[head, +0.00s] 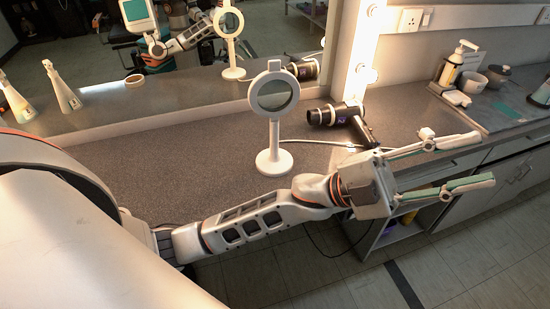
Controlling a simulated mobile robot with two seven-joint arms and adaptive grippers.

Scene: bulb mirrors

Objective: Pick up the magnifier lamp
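The magnifier lamp (274,160) is white, with a round ring head on a stem and a round base. It stands upright on the grey counter in the middle of the head view, in front of the mirror. My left gripper (482,160) is to the right of the lamp, past the counter's front edge, with its two green-padded fingers spread apart and nothing between them. My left forearm passes in front of the counter, close to the lamp's base in the picture. The lamp is not held. My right gripper does not show directly; a robot arm shows in the mirror.
A black hair dryer (343,118) with a cord lies right of the lamp. A soap dispenser (454,62) and cups (473,82) stand on the right counter. The counter (190,160) left of the lamp is clear.

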